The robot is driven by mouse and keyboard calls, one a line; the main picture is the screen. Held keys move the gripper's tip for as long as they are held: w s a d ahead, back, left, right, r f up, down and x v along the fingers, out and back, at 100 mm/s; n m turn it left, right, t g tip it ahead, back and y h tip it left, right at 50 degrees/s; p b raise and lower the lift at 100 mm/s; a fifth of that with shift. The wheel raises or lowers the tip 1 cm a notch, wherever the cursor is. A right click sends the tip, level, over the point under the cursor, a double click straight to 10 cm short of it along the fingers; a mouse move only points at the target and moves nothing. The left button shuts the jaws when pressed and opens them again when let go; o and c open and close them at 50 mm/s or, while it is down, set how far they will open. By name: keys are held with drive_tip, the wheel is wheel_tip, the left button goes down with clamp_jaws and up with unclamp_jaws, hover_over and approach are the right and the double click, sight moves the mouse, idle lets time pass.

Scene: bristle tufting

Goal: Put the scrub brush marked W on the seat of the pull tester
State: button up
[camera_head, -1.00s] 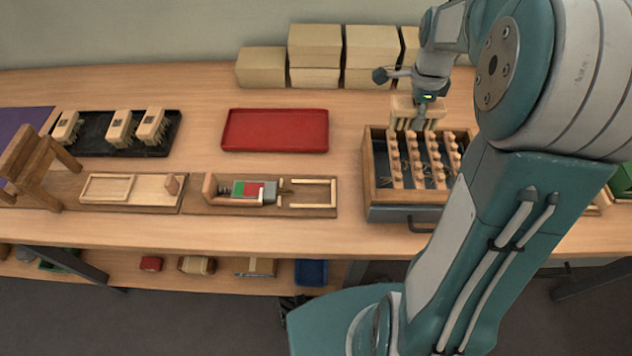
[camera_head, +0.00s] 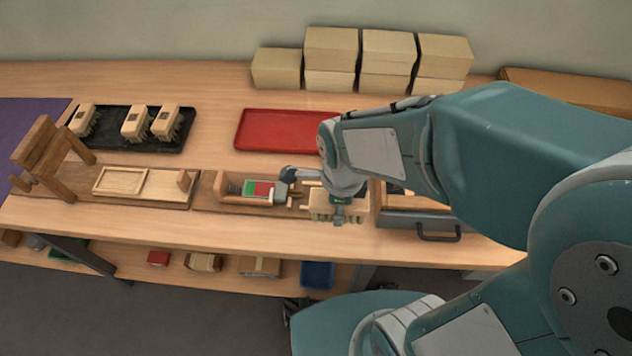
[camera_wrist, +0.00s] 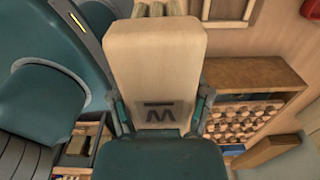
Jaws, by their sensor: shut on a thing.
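My gripper (camera_head: 340,212) is shut on a pale wooden scrub brush (camera_head: 322,203), bristles down. In the wrist view the brush (camera_wrist: 155,55) sits between the fingers (camera_wrist: 162,112). Its face bears a dark letter with a bar above it as pictured; it reads as W or M depending on which way up it is. The pull tester (camera_head: 228,201) is a wooden board with a green and red gauge (camera_head: 258,189). The brush hangs over its right end, where the light-framed seat (camera_head: 304,184) is mostly hidden. I cannot tell whether they touch.
A wooden fixture (camera_head: 125,181) stands left of the tester. The tufting crate (camera_head: 425,216) is on the right, partly behind my arm. A black tray (camera_head: 112,146) with three brushes and a red tray (camera_head: 265,132) lie behind. Cartons (camera_head: 330,50) line the wall.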

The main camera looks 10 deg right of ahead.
drive_tip(key=w+a+f, duration=0.1)
drive_tip(key=w+f, duration=0.2)
drive_tip(key=w+a+f, duration=0.1)
drive_tip(key=w+f, duration=0.1)
drive_tip(key=w, duration=0.2)
drive_tip(key=w+f, duration=0.3)
drive_tip(key=w, duration=0.1)
drive_tip(key=shift+w+a+f, duration=0.2)
drive_tip(key=shift+a+f, duration=0.15)
drive_tip(key=shift+a, duration=0.05)
drive_tip(key=shift+w+f, duration=0.1)
drive_tip(key=shift+f, duration=1.55)
drive_tip(key=shift+f, duration=0.1)
drive_tip(key=o, duration=1.1)
wheel_tip(320, 180, up, 12)
drive_tip(key=shift+r, duration=0.2)
